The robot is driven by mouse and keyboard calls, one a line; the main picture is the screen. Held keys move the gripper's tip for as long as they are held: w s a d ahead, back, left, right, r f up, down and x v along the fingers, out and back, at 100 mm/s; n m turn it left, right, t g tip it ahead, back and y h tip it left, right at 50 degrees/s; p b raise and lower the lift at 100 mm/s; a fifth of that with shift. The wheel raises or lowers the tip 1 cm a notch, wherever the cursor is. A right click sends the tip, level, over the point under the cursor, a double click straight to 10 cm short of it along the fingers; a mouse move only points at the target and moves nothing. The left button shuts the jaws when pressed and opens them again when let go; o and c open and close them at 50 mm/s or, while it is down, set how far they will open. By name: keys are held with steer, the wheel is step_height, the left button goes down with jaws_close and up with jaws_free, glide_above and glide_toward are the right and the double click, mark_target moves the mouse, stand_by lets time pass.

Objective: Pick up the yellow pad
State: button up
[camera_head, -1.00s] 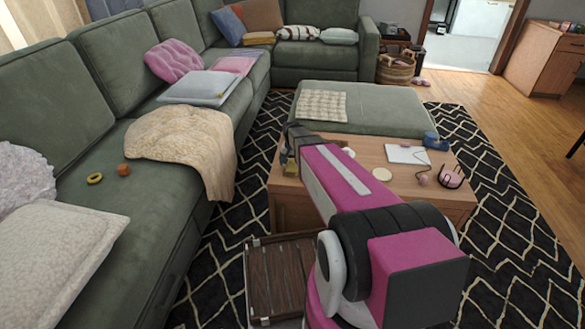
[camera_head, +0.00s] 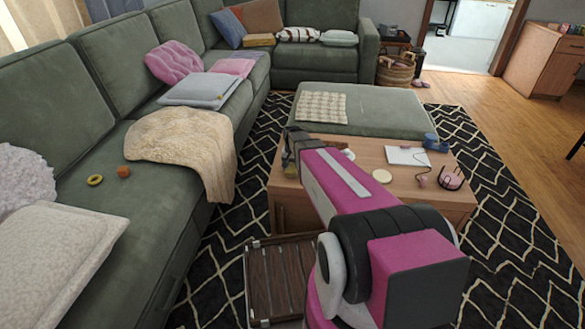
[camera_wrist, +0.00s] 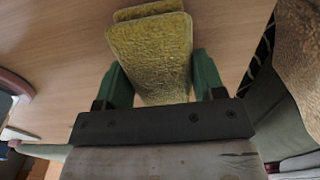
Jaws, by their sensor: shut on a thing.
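The yellow pad (camera_wrist: 152,52) is rough-textured and sits between the green fingers of my gripper (camera_wrist: 162,78) in the wrist view. My gripper is shut on it. A second yellow edge (camera_wrist: 148,10) shows just beyond the pad; I cannot tell whether it is a separate piece. In the head view my gripper (camera_head: 289,160) is at the left end of the wooden coffee table (camera_head: 355,150). Only a small part of the pad shows there, and my arm hides much of the tabletop. The gap between pad and tabletop is unclear.
On the coffee table are a white sheet (camera_head: 407,156), a round cream disc (camera_head: 382,176), a blue object (camera_head: 434,142) and a pink holder (camera_head: 451,178). The green sectional (camera_head: 150,220) runs along the left. A wooden slatted tray (camera_head: 272,280) lies in front of the table.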

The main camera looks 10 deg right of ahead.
mark_target(292, 165)
steer(key=shift+r, duration=0.5)
step_height(292, 165, up, 3)
steer(key=shift+f, duration=0.1)
steer(key=s+a+r, duration=0.2)
steer(key=a+r, duration=0.4)
steer(key=a, duration=0.5)
steer(key=shift+s+a+r, duration=0.2)
steer(key=shift+s+r, duration=0.15)
steer(key=shift+s, duration=0.05)
